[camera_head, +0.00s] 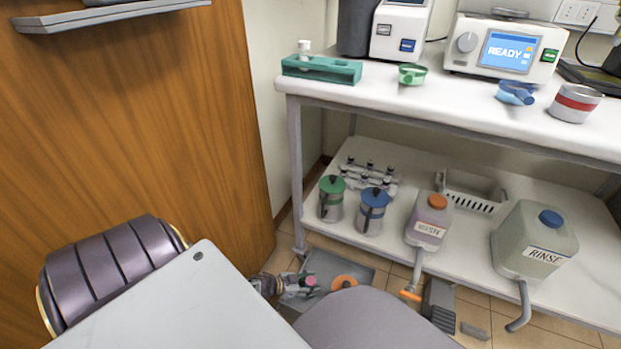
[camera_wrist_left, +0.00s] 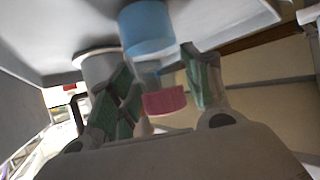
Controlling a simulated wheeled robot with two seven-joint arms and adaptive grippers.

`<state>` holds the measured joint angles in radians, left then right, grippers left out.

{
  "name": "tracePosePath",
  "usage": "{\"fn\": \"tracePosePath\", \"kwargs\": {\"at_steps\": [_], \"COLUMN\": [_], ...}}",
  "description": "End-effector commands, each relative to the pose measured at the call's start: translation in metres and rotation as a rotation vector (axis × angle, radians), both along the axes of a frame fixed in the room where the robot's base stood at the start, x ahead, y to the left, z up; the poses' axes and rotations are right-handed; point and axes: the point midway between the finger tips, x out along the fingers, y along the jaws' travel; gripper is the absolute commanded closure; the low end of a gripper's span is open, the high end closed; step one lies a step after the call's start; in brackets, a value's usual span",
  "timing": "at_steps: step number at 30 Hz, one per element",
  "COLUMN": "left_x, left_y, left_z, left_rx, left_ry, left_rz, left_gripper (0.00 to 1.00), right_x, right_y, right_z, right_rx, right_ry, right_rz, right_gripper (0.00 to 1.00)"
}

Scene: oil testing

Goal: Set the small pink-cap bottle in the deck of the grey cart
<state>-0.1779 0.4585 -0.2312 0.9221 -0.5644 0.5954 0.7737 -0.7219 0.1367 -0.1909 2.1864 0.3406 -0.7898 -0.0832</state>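The small pink-cap bottle shows its pink cap (camera_head: 310,281) low in the head view, at the grey cart deck (camera_head: 357,265). In the left wrist view its pink cap (camera_wrist_left: 165,102) is between my left fingers, with a clear neck and a blue part (camera_wrist_left: 145,27) toward the grey surface at the top. My left gripper (camera_head: 299,283) is at the bottle; in the left wrist view its green-padded fingers (camera_wrist_left: 163,82) stand apart, with a gap visible on the right side. Whether the bottle's base touches the deck is hidden. My right gripper is not identifiable.
An orange-topped item (camera_head: 343,281) is close right of the bottle. A white bench (camera_head: 430,110) stands behind; its lower shelf (camera_head: 462,265) holds canisters, a waste jug (camera_head: 428,222) and a rinse jug (camera_head: 533,242). A wooden panel (camera_head: 150,120) is at the left.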

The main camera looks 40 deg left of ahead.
Motion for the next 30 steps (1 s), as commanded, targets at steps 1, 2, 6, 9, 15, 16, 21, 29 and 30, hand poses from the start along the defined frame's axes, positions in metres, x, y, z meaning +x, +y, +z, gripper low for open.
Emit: {"fn": "tracePosePath", "kwargs": {"at_steps": [1, 2, 6, 9, 15, 16, 21, 29, 30], "left_x": [0.000, 0.000, 0.000, 0.000, 0.000, 0.000, -0.001, -0.014, -0.016], "left_y": [0.000, 0.000, 0.000, 0.000, 0.000, 0.000, 0.001, 0.007, 0.009], "left_z": [0.000, 0.000, 0.000, 0.000, 0.001, 0.001, 0.004, 0.013, 0.014], "left_rx": [0.000, 0.000, 0.000, 0.000, 0.000, 0.000, 0.000, 0.000, 0.000], "left_ry": [0.000, 0.000, 0.000, 0.000, 0.000, 0.000, 0.000, 0.001, 0.001], "left_rz": [0.000, 0.000, 0.000, 0.000, 0.000, 0.000, 0.000, 0.000, 0.000], "left_gripper": [0.43, 0.39, 0.30, 0.30, 0.30, 0.30, 0.30, 0.30, 0.30], "right_x": [0.000, 0.000, 0.000, 0.000, -0.001, -0.001, -0.002, -0.003, -0.003], "right_y": [0.000, 0.000, 0.000, 0.000, 0.000, 0.000, -0.001, -0.004, -0.004], "right_z": [0.000, 0.000, 0.000, 0.000, -0.002, -0.002, -0.001, 0.009, 0.011], "right_rx": [-0.001, -0.001, -0.001, -0.001, -0.002, -0.002, -0.006, -0.020, -0.023], "right_ry": [0.000, 0.000, 0.000, 0.001, 0.005, 0.005, 0.010, 0.016, 0.016], "right_rz": [0.001, 0.001, 0.001, 0.001, 0.001, 0.001, 0.001, -0.001, -0.002], "right_gripper": [1.00, 1.00, 1.00, 1.00, 1.00, 1.00, 1.00, 1.00, 1.00]}}
